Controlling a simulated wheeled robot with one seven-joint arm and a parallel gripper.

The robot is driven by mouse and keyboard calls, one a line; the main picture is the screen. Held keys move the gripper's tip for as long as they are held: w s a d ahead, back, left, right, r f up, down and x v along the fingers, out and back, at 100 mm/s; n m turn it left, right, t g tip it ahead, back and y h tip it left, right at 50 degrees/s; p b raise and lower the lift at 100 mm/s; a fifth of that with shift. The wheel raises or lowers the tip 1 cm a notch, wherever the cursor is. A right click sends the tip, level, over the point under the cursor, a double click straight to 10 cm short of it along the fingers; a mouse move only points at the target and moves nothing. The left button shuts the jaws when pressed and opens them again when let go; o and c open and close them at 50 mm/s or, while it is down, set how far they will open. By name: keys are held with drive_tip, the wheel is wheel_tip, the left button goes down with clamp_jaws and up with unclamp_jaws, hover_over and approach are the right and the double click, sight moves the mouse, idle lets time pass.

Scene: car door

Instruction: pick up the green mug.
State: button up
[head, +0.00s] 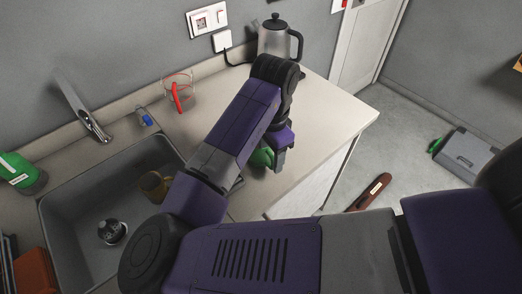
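The green mug (262,158) is on the pale countertop, right of the sink, partly hidden behind my arm. Only its rounded side shows beside my gripper. My gripper (279,163) points down at the mug's right side, very close to it. I cannot tell whether it touches the mug. The fingers are small and partly hidden, so I cannot tell whether they are open or shut.
A kettle (275,40) stands at the back, a clear container with a red part (178,96) left of it. The grey sink (75,215) holds a brownish mug (154,187). The counter (335,112) is clear toward its right edge.

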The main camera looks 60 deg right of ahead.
clamp_jaws()
wheel_tip(320, 180, up, 20)
idle(0.8)
idle(0.5)
